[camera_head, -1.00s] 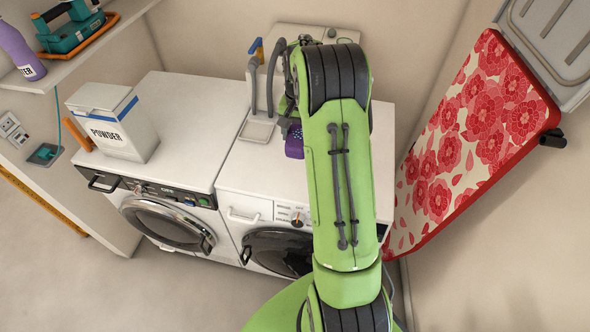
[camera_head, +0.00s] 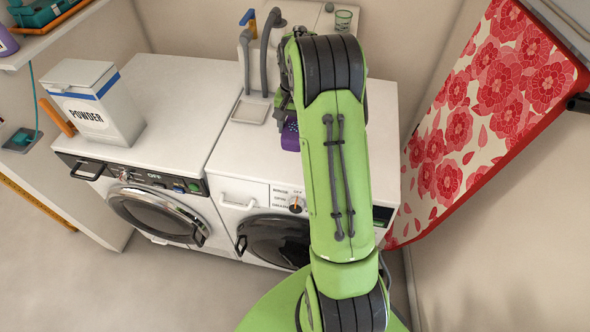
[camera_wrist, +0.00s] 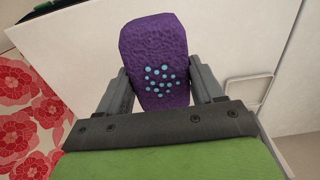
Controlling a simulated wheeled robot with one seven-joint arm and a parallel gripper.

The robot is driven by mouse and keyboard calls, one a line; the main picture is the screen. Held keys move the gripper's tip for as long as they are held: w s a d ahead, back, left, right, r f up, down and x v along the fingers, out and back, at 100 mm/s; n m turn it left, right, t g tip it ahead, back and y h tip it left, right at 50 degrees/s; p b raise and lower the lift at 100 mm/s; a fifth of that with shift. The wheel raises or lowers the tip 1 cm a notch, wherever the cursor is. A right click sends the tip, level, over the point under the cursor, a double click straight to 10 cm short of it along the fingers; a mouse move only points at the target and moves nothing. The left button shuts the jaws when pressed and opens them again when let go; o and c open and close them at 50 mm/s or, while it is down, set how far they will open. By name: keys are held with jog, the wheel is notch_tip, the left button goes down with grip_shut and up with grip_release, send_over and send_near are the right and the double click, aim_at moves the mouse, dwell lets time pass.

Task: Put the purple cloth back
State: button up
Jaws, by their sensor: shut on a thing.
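The purple cloth (camera_wrist: 152,50) is a thick, folded-looking piece with a cluster of light blue dots. In the wrist view my gripper (camera_wrist: 162,86) is shut on it, one finger on each side. In the head view a part of the cloth (camera_head: 290,136) shows just left of my green arm, above the top of the right-hand washer (camera_head: 240,160). My gripper is mostly hidden behind the arm there. I cannot tell whether the cloth touches the washer top.
A white powder box (camera_head: 95,105) stands on the left washer (camera_head: 165,100). A small tray (camera_head: 250,112) and grey hoses (camera_head: 268,50) are at the back. A floral ironing board (camera_head: 490,100) leans at the right. The left washer's top is largely clear.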

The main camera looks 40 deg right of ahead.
notch_tip(320, 180, down, 2)
jog(key=shift+f+b, duration=0.1)
jog(key=shift+b, duration=0.3)
notch_tip(320, 180, down, 9)
jog(key=shift+r+b, duration=0.1)
jog(key=shift+b, duration=0.5)
jog(key=shift+f, duration=0.35)
jog(key=shift+c, duration=0.2)
jog(key=o, duration=1)
jog(key=shift+r, duration=0.1)
